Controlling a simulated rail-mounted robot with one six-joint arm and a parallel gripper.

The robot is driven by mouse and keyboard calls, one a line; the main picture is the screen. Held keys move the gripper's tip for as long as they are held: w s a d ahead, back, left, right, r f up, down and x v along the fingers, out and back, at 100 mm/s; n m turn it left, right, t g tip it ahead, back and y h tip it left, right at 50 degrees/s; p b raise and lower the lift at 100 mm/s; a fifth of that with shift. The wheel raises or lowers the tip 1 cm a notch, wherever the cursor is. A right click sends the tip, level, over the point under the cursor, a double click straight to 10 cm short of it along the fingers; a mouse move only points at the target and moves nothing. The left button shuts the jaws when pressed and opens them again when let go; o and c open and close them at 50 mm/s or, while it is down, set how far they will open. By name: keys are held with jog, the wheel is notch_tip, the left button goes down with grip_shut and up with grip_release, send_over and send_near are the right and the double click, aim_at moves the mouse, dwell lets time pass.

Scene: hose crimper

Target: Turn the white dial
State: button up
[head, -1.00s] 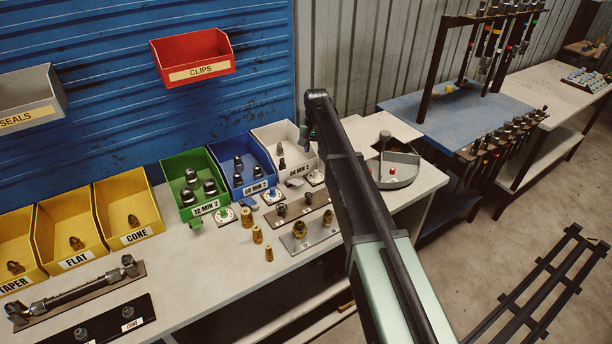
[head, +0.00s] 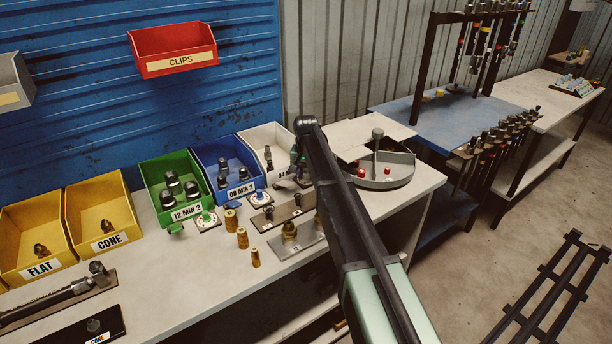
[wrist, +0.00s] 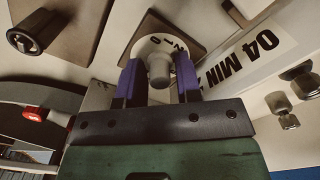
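The white dial (wrist: 158,46) shows in the wrist view as a pale disc with dark marks on a brown square plate, with a grey-white knob at its centre. My gripper (wrist: 158,78) has its two purple fingers on either side of the knob. The fingers stand apart, with narrow gaps seeming to show beside the knob; contact is not clear. In the head view my arm hides the dial, and only a small part of my gripper (head: 297,163) shows by the white bin (head: 268,143).
A dial with a green knob (head: 206,218) and one with a blue knob (head: 259,196) stand left along the bench. Brass fittings (head: 241,237) stand in front of them. A round grey tray (head: 385,180) with a post and red pieces lies right of my arm.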

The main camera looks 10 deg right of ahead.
grip_shut()
jog(key=shift+n, duration=3)
jog(key=shift+o, duration=1.6)
grip_release()
